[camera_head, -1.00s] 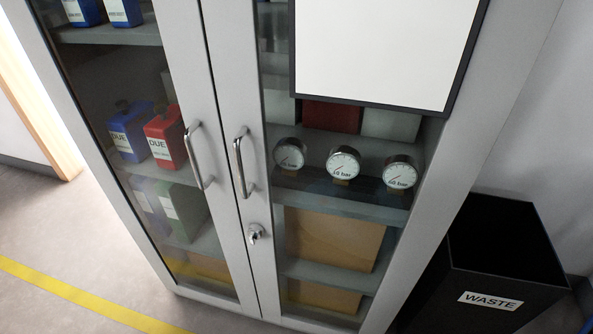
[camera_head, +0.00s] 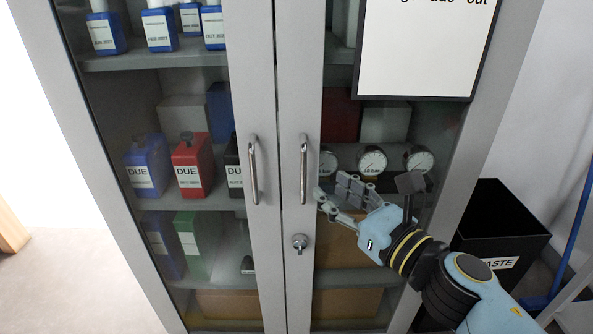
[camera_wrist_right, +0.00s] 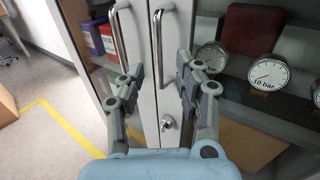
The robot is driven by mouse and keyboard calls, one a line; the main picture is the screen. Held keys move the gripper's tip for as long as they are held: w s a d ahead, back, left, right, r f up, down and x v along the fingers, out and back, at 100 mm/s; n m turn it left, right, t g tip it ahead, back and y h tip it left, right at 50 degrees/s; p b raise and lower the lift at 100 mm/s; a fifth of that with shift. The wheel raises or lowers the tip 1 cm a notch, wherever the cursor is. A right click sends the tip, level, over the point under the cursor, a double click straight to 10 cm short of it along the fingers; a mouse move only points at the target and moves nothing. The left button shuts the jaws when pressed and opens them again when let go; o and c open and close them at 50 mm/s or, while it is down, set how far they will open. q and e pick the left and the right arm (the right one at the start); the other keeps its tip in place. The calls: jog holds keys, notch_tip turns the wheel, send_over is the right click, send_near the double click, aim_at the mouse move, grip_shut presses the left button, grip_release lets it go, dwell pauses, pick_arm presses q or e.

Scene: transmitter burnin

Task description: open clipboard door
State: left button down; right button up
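The grey cabinet has two glass doors, a left door (camera_head: 252,60) and a right door (camera_head: 299,75), both shut. The left door has a vertical metal handle (camera_head: 253,170). The right door has a matching handle (camera_head: 303,169) with a key lock (camera_head: 299,243) below it. My right gripper (camera_head: 331,196) is open and empty, just right of the right handle. In the right wrist view the right handle (camera_wrist_right: 160,45) stands ahead, between the spread fingers (camera_wrist_right: 158,85) in the picture; contact is not visible. My left gripper is not in view.
Behind the glass are blue and red containers (camera_head: 190,165) labelled DUE, and several round gauges (camera_head: 372,160). A framed white board (camera_head: 415,50) hangs at the right door's upper part. A black waste bin (camera_head: 500,235) stands right of the cabinet.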

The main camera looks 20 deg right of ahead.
aim_at(305, 170)
jog(key=x, duration=0.9)
jog(key=shift+s+p, duration=0.1)
jog(key=shift+p, duration=0.2)
grip_shut()
